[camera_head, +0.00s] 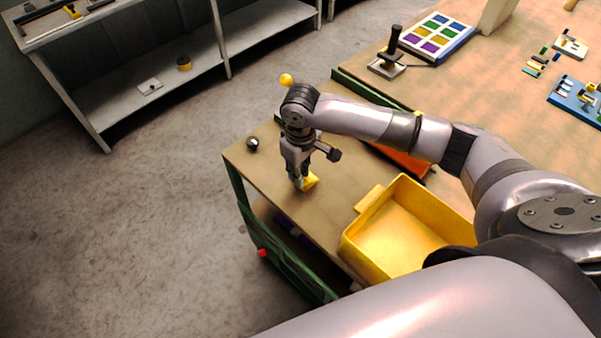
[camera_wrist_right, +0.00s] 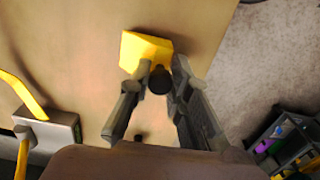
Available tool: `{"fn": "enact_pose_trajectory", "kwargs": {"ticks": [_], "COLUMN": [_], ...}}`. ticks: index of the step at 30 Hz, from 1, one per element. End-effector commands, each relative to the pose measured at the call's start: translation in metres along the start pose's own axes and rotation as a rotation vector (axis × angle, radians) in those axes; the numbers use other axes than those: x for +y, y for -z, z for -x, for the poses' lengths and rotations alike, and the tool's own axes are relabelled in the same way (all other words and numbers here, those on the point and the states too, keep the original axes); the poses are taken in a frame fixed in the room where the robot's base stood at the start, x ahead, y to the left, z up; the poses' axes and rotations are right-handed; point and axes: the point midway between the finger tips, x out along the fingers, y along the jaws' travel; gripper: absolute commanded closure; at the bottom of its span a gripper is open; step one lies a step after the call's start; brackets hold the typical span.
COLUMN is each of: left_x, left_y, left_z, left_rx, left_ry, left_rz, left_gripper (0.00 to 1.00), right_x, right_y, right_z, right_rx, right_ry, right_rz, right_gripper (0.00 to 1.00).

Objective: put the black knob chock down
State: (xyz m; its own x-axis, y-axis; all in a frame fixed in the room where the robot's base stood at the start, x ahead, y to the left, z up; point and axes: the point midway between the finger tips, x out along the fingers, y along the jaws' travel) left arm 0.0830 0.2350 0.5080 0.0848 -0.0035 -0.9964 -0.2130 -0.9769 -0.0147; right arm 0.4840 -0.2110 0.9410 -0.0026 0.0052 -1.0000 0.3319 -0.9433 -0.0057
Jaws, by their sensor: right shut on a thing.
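The black knob chock (camera_head: 311,181) is a yellow wedge-like block with a black knob. My right gripper (camera_head: 300,182) points down over the brown bench top and is shut on it. In the right wrist view the yellow block (camera_wrist_right: 146,50) lies just past the fingertips, and the black knob (camera_wrist_right: 159,79) is between the fingers (camera_wrist_right: 160,82). The block is at or very close to the bench top; I cannot tell whether it touches. My left gripper is not in view.
A yellow bin (camera_head: 400,235) stands right of the gripper on the bench top (camera_head: 325,213). A small black round thing (camera_head: 252,143) sits near the bench's far left corner. A tray of coloured squares (camera_head: 436,37) lies farther back. Bare bench surrounds the chock.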

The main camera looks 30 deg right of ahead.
Motion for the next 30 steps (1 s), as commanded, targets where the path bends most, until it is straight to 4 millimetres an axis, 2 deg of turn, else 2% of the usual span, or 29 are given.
{"fn": "enact_pose_trajectory", "kwargs": {"ticks": [4, 15, 16, 24, 30], "left_x": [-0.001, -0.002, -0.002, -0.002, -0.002], "left_y": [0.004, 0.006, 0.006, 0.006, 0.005], "left_z": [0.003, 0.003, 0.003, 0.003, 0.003], "left_rx": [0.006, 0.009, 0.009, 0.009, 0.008], "left_ry": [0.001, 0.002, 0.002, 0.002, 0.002], "left_rz": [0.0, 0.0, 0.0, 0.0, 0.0], "left_gripper": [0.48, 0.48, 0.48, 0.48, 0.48], "right_x": [0.0, 0.0, 0.0, 0.0, 0.0], "right_y": [0.0, 0.0, 0.0, 0.0, 0.0], "right_z": [-0.015, -0.019, -0.019, -0.019, -0.019], "right_rx": [0.001, 0.0, 0.001, 0.001, 0.001], "right_ry": [-0.001, 0.0, 0.0, -0.001, -0.001], "right_rz": [0.001, 0.0, 0.0, 0.0, 0.0], "right_gripper": [1.0, 1.0, 0.81, 0.63, 0.62]}}
